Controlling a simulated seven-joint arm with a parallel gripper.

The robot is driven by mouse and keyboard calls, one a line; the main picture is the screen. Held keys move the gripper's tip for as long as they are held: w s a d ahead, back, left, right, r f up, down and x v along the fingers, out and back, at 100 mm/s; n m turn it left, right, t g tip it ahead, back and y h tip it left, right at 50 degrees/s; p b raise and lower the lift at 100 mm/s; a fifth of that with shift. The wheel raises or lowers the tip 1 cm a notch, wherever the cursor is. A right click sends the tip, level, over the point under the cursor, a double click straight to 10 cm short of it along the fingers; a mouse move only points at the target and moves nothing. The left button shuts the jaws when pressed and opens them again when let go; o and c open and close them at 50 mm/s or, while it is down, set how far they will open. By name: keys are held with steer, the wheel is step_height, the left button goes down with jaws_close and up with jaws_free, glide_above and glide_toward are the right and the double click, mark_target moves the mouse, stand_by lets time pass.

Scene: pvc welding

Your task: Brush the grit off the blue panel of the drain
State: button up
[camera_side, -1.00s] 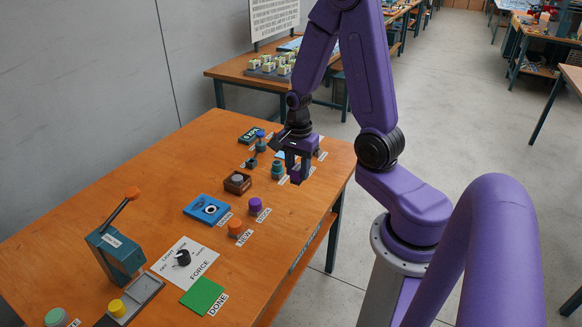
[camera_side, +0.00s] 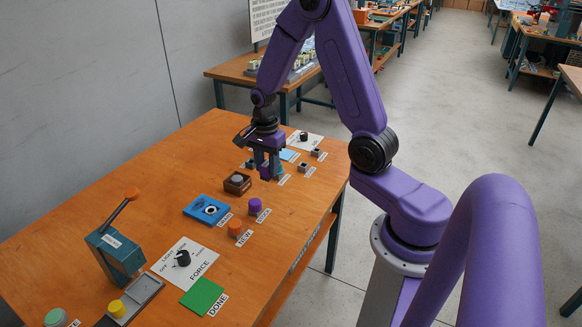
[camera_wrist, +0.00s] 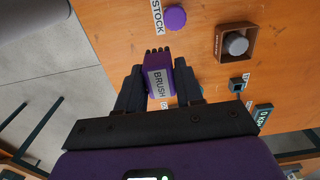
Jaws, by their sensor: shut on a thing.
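My gripper (camera_side: 266,172) is shut on a purple brush, above the table in the side view. In the wrist view my gripper (camera_wrist: 159,88) has its two dark fingers on either side of the brush (camera_wrist: 158,80), which carries a BRUSH label and dark bristles pointing away from my wrist. The drain's blue panel (camera_side: 190,211) lies flat on the table, left of and nearer the camera than my gripper, with a pale ring and dark centre on it. The brush is apart from the panel. Grit is too small to make out.
A brown square holder with a grey round top (camera_side: 237,183) stands between my gripper and the drain. A purple cylinder (camera_side: 255,206) and an orange one (camera_side: 234,228) stand right of the drain.

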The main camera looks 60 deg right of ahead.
steer(key=w+a+f, duration=0.2)
steer(key=w+a, duration=0.5)
steer(key=w, duration=0.3)
steer(key=w+a+f, duration=0.2)
steer(key=w+a, duration=0.5)
steer(key=w, duration=0.2)
steer(key=shift+w+d+f, duration=0.1)
steer(key=shift+f, duration=1.4)
steer(key=shift+w+d+f, duration=0.1)
steer(key=shift+f, duration=1.4)
steer(key=shift+d+f, duration=0.45)
steer(key=shift+f, duration=0.15)
steer(key=shift+c, duration=0.3)
steer(key=shift+d, duration=3.35)
steer(key=shift+a, duration=3.55)
steer(key=shift+a+r, duration=0.15)
steer(key=shift+r, duration=0.5)
steer(key=shift+a+r, duration=0.15)
steer(key=shift+r, duration=0.45)
step_height(320, 180, up, 6)
steer(key=shift+f, duration=0.15)
